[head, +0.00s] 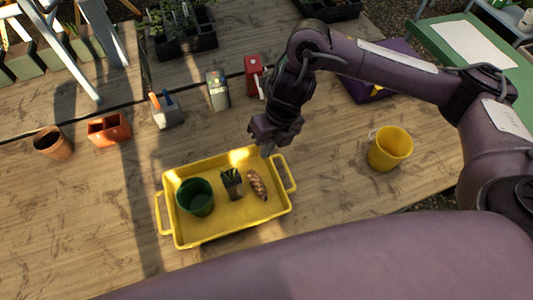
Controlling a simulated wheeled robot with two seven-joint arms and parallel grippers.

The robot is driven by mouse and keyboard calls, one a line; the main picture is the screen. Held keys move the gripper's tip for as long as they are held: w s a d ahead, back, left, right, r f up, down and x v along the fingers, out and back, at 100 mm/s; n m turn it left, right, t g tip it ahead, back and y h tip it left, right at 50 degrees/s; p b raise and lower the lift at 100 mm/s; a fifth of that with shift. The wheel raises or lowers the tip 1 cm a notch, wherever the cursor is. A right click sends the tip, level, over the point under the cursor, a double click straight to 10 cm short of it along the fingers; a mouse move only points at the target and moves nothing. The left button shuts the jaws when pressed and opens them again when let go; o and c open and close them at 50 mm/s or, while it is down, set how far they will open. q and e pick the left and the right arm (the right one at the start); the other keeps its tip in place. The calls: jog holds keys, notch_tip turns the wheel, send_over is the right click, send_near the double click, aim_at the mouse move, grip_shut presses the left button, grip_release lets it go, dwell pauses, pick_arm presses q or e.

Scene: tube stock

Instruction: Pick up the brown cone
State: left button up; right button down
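The brown cone (257,185) lies in the right part of a yellow tray (229,234) on the wooden table. It is scaly and elongated, and it lies beside a small potted plant. My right gripper (265,146) is just above and beyond the tray's far right corner, apart from the cone. Its fingers point down and are small and dark here, so I cannot tell whether they are open or shut. Nothing shows hanging from it. My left gripper is not in view.
The tray also holds a green pot (195,197) and a small plant (232,183). A yellow bucket (390,148) stands to the right. A terracotta pot (53,143), an orange planter (109,130) and a red box (254,76) stand further back. The table left of the tray is clear.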

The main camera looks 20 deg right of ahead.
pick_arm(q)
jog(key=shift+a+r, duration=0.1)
pick_arm(e)
jog(key=shift+s+d+r, duration=0.1)
jog(key=shift+d+r, duration=0.05)
jog(key=shift+r, duration=0.3)
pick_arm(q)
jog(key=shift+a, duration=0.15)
pick_arm(e)
jog(key=c, duration=2.2)
grip_release()
jog(key=shift+c, duration=2.2)
grip_release()
jog(key=shift+r, duration=0.1)
